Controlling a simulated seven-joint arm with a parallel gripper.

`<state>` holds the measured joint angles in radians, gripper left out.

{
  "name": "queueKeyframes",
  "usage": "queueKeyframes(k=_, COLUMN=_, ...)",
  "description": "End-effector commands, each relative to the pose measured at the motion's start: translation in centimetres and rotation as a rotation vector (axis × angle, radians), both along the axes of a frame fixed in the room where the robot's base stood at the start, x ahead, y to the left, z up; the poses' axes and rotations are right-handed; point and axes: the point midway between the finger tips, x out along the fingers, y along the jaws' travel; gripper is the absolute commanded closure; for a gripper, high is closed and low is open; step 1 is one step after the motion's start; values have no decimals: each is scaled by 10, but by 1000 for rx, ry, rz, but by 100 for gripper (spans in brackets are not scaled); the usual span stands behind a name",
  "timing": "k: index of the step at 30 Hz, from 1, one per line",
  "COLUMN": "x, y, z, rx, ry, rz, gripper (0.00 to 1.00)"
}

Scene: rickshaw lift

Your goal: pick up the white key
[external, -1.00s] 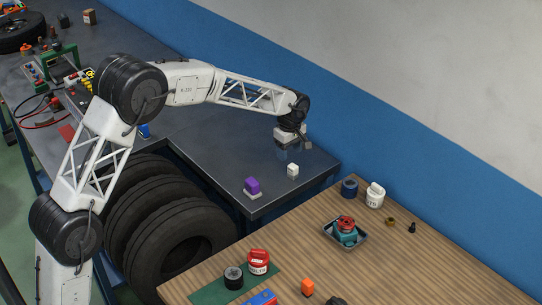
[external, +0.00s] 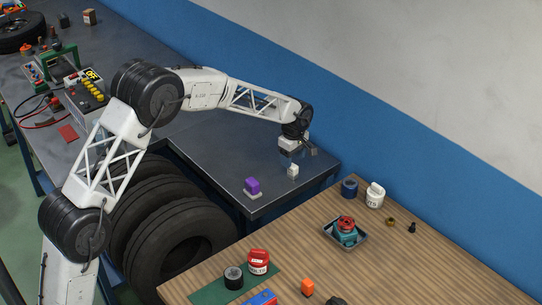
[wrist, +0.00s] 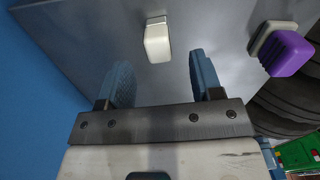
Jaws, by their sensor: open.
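The white key (external: 293,170) is a small white block standing on the dark grey table near its right corner. In the wrist view the white key (wrist: 157,42) lies beyond the fingertips, roughly in line with the gap between them. My gripper (external: 311,150) is behind the key in the external view, with its fingers pointing to the right. In the wrist view my gripper (wrist: 160,68) has its two blue-grey fingers apart with nothing between them.
A purple key (external: 253,186) on a pale base stands left of the white key; it also shows in the wrist view (wrist: 287,54). The table's edge is close by, with tyres (external: 165,225) below. A wooden table (external: 420,270) holds several small objects. A blue wall (external: 400,155) runs behind.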

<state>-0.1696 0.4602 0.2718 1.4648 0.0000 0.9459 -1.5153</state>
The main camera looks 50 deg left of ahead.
Motion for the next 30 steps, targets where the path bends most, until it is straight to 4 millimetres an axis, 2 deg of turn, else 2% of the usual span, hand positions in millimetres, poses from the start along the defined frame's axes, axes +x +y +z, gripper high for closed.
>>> queueKeyframes(k=3, x=0, y=0, z=-6, rx=0, ry=0, rz=0, gripper=40)
queueKeyframes(k=16, x=0, y=0, z=-11, rx=0, ry=0, rz=0, gripper=40)
queueKeyframes(k=30, x=2, y=1, z=-55, rx=0, ry=-1, rz=0, gripper=40)
